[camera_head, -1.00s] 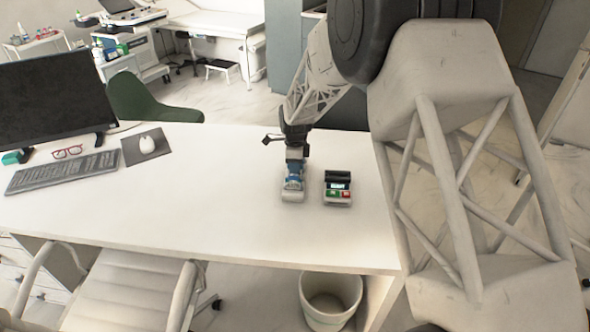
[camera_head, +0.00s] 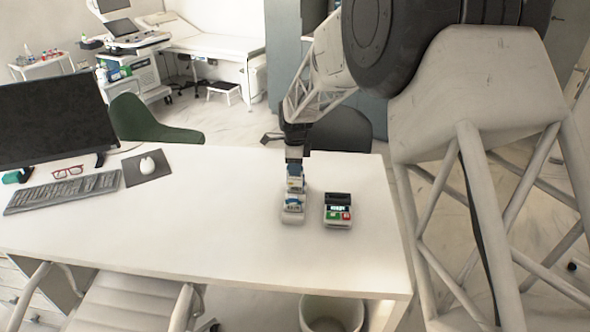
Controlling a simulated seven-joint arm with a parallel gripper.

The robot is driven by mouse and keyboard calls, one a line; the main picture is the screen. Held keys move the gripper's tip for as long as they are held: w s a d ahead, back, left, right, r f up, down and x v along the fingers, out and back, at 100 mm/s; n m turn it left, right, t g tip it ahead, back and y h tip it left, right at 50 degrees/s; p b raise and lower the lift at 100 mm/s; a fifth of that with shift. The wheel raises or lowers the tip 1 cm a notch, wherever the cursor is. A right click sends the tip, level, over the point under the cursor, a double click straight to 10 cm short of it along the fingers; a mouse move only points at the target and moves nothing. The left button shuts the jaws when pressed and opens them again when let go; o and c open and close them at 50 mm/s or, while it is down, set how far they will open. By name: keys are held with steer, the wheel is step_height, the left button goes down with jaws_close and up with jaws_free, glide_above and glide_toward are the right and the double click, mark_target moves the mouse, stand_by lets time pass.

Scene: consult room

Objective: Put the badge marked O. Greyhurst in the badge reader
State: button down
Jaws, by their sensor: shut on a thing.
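My gripper (camera_head: 295,160) points down above the right part of the white desk. It is shut on a small white-and-blue badge (camera_head: 295,180), held upright. The name on it is too small to read. Just below is a pale holder (camera_head: 292,218) with another white-and-blue badge (camera_head: 293,201) in it. The held badge appears just above the holder; I cannot tell if they are fully apart. To the right stands a small device with a dark top, a lit display and green and red keys, which looks like the badge reader (camera_head: 338,212). It holds no visible badge.
The desk (camera_head: 200,220) is clear around the holder and device. A monitor (camera_head: 52,120), keyboard (camera_head: 62,191), red glasses (camera_head: 68,172) and mouse (camera_head: 147,164) are at the left. A chair (camera_head: 350,130) stands behind the desk, a bin (camera_head: 330,312) below its front.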

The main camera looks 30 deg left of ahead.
steer(key=shift+d, duration=0.1)
stand_by(0.3)
steer(key=w+d+t, duration=0.1)
steer(key=w+d, duration=0.6)
steer(key=d, duration=0.6)
steer(key=shift+w+f, duration=0.25)
steer(key=shift+f, duration=0.05)
steer(key=shift+f, duration=0.1)
steer(key=shift+f, duration=1.85)
steer(key=shift+f, duration=2)
stand_by(2.0)
